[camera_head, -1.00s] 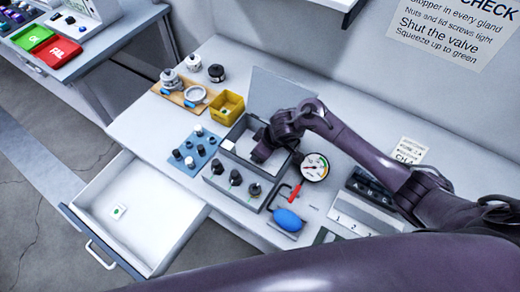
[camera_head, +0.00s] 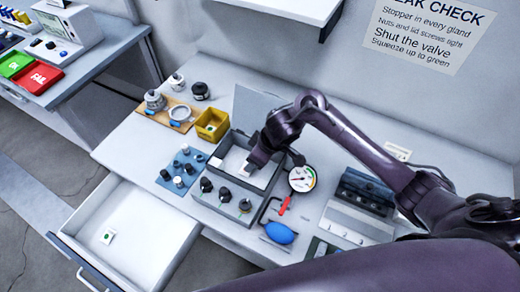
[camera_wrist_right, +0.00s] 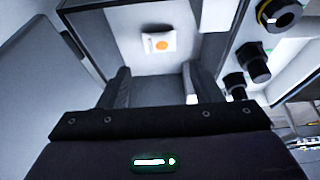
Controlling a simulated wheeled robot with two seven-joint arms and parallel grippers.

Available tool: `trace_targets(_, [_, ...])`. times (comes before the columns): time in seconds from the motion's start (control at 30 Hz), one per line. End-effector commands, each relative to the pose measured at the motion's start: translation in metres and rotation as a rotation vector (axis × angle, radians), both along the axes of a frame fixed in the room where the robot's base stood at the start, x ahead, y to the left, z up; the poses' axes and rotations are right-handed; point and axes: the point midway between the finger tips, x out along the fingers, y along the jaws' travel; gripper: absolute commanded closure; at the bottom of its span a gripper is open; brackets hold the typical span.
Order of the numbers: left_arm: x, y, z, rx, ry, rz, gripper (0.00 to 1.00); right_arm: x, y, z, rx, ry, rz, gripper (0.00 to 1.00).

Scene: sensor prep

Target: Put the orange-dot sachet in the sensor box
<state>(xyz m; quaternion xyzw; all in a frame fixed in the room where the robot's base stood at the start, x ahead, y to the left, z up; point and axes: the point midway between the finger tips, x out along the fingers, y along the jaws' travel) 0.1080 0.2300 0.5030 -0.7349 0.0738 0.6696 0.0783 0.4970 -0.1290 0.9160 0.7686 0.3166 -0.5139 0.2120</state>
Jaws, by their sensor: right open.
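The sensor box (camera_head: 272,180) is an open grey box with its lid (camera_head: 258,108) raised at the back. The orange-dot sachet (camera_wrist_right: 162,43), a small white packet, lies on a pale surface inside the box in the right wrist view. My right gripper (camera_head: 250,168) is above the box opening in the head view. In the right wrist view its two fingers (camera_wrist_right: 155,85) are spread and empty, with the sachet beyond the fingertips, apart from them. The sachet's dot cannot be made out in the head view. My left gripper is not in view.
An open drawer (camera_head: 150,215) holds a green-dot sachet (camera_head: 107,237). Around the box are a yellow bin (camera_head: 212,124), a blue pegboard (camera_head: 168,180), black knobs, a gauge (camera_head: 302,178) and a blue bulb (camera_head: 280,233). Bare bench lies left of the pegboard.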

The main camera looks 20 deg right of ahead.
Motion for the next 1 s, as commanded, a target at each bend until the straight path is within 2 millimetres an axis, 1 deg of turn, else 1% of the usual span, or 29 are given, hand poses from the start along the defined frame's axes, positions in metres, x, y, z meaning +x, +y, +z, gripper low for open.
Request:
trace_targets(0.03, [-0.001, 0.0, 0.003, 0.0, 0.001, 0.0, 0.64, -0.002, -0.003, 0.012, 0.0, -0.004, 0.002, 0.41])
trace_targets(0.1, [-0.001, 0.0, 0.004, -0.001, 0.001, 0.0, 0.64, -0.005, -0.006, 0.022, -0.001, -0.004, 0.001, 0.41])
trace_targets(0.23, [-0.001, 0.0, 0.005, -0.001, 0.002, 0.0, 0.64, -0.009, -0.009, 0.035, 0.001, -0.002, 0.001, 0.41])
trace_targets(0.4, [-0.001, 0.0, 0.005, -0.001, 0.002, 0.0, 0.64, -0.011, -0.012, 0.04, 0.0, 0.0, 0.0, 0.41])
trace_targets(0.87, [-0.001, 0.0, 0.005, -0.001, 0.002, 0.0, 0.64, -0.011, -0.011, 0.04, 0.001, 0.0, 0.0, 0.41])
trace_targets(0.93, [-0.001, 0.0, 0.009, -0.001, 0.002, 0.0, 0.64, -0.011, -0.011, 0.043, 0.001, -0.001, 0.0, 0.41])
trace_targets(1.0, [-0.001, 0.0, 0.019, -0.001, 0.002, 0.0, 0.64, -0.011, -0.011, 0.053, 0.001, -0.001, 0.0, 0.41])
